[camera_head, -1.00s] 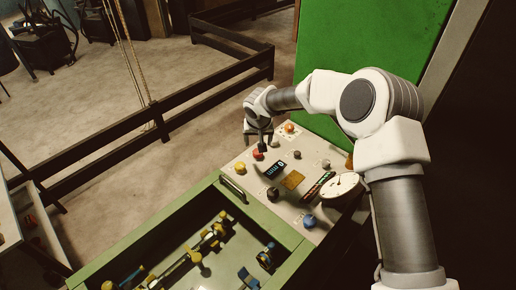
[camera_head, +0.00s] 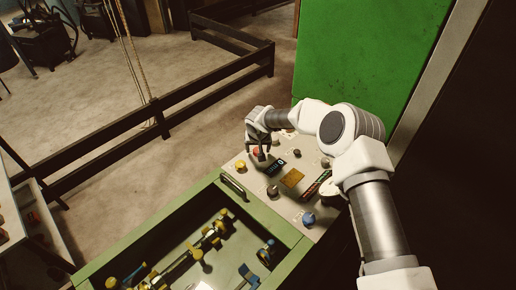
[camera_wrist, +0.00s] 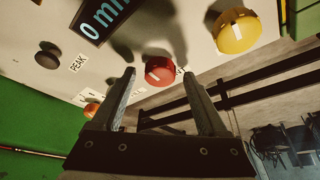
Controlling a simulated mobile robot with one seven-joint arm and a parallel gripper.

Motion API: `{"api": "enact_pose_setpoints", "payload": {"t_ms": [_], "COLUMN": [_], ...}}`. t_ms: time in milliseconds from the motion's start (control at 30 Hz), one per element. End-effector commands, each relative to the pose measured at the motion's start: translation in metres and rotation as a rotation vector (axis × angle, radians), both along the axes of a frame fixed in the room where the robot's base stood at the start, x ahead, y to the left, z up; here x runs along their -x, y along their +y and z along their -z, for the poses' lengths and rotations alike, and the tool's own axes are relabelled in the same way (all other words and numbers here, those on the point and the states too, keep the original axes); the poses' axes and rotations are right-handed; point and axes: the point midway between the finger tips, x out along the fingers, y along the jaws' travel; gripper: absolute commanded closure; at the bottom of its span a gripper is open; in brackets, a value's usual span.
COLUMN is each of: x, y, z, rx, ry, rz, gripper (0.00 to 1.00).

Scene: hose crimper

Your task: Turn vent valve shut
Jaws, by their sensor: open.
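A round red knob (camera_wrist: 159,72) with a short white mark on its face stands on the pale control panel.
A yellow knob (camera_wrist: 237,31), the digital display (camera_wrist: 104,14) and a dark knob (camera_wrist: 48,55) are close by on the panel. An orange knob (camera_wrist: 91,109) shows beside the left finger. A blue knob (camera_head: 308,218) is farther down. A green-framed tray (camera_head: 190,250) adjoins the panel.

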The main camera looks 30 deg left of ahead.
Motion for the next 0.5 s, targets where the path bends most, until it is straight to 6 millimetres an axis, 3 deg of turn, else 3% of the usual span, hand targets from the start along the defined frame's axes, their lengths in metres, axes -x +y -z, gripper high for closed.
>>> {"api": "enact_pose_setpoints", "payload": {"t_ms": [67, 400, 467, 500], "x": [0.0001, 0.0001, 0.0001, 0.0001], "y": [-0.0001, -0.0002, -0.0002, -0.0002], "z": [-0.0001, -0.0001, -0.0001, -0.0001], "rx": [0.0, 0.0, 0.0, 0.0], "ry": [0.0, 0.0, 0.0, 0.0], "rz": [0.0, 0.0, 0.0, 0.0], "gripper": [0.27, 0.88, 0.99, 1.0]}}
